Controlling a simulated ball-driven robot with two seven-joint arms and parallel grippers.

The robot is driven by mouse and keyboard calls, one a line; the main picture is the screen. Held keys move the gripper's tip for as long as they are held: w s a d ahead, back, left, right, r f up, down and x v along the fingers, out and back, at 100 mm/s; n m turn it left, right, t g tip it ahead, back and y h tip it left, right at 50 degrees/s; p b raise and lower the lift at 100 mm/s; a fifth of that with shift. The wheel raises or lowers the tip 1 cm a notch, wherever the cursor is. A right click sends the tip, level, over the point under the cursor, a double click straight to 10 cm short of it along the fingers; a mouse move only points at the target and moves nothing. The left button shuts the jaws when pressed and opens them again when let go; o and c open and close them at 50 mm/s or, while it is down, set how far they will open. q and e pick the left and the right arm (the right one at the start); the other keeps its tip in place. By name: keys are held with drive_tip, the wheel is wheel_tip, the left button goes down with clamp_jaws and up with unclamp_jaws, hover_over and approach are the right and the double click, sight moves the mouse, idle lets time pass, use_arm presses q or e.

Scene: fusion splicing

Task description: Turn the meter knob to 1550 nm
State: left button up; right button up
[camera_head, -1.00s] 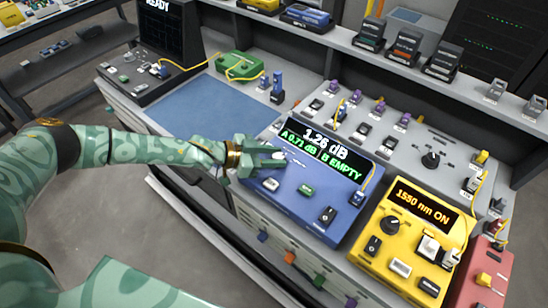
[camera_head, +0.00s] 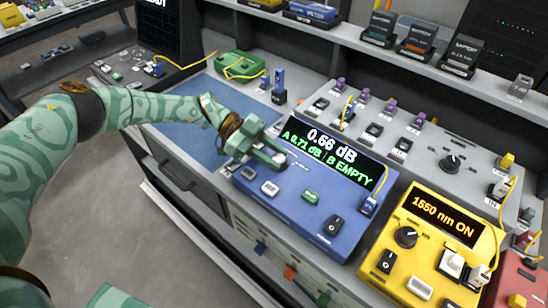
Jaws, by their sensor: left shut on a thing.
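The blue meter (camera_head: 287,205) sits on the bench, and its display (camera_head: 330,155) reads 0.66 dB, A 0.71 dB and B EMPTY. My left gripper (camera_head: 277,156) is at the meter's upper left, just below the display, with its fingers shut on the meter knob. The fingers hide most of the knob; white scale marks show beside them. The knob's setting cannot be read.
A yellow source box (camera_head: 402,268) to the right reads 1550 nm ON and has its own black knob (camera_head: 406,237). A grey panel (camera_head: 425,165) with several ports stands behind. A blue mat (camera_head: 180,130) lies left. Yellow fibre cables loop nearby.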

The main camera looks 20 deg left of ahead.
idle(0.6)
use_arm(q)
drive_tip(key=o, duration=1)
drive_tip(key=shift+w+a, duration=0.1)
drive_tip(key=v, duration=0.5)
drive_tip(key=b+v, duration=0.1)
drive_tip(key=v, duration=0.4)
drive_tip(key=b+v, duration=0.1)
drive_tip(key=v, duration=0.5)
drive_tip(key=shift+w, duration=0.3)
